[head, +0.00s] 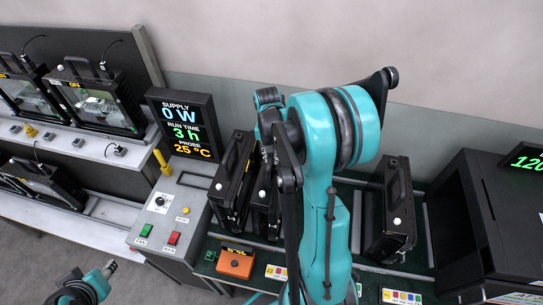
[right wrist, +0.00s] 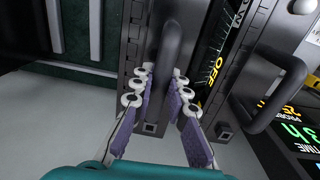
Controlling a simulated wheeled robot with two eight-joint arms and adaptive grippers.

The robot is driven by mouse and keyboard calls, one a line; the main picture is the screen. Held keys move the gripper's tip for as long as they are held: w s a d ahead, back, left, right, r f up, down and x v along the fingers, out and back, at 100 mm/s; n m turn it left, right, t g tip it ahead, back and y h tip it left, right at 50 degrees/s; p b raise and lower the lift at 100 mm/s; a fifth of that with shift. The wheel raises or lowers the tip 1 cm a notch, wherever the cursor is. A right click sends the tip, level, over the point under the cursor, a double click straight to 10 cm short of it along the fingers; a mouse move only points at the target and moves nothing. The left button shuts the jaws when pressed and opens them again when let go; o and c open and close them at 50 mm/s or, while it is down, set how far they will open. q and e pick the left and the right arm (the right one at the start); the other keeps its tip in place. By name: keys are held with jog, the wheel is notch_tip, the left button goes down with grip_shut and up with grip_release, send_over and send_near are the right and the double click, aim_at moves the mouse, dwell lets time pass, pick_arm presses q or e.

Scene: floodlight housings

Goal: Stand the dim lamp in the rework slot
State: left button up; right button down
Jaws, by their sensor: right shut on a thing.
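My right gripper (head: 268,150) reaches down over the rack at the centre of the head view. In the right wrist view its purple-padded fingers (right wrist: 161,85) are shut on the upright handle of a black lamp housing (right wrist: 140,60). In the head view this lamp (head: 264,212) is partly hidden by my arm. Another black lamp (head: 232,185) stands close on its left; its handle shows in the right wrist view. I cannot tell which lamp is dim. My left gripper (head: 108,268) is at the lower left, small and away from the lamps. The rework slot cannot be made out.
A third lamp (head: 393,212) stands right of my arm. A control box (head: 165,215) and a display (head: 185,125) reading 0 W, 3 h and 25 °C stand left. An orange box (head: 236,262) sits in front. Lamps marked OFF (head: 95,100) sit far left; a black cabinet (head: 485,215) stands right.

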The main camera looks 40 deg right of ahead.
jog(key=shift+f+b, duration=0.5)
jog(key=shift+b, duration=0.15)
dwell(1.4)
jog(key=c, duration=1.4)
grip_release()
jog(key=shift+s, duration=0.15)
jog(key=r, duration=1.2)
jog(key=shift+w+a, duration=0.15)
jog(key=shift+w, duration=0.05)
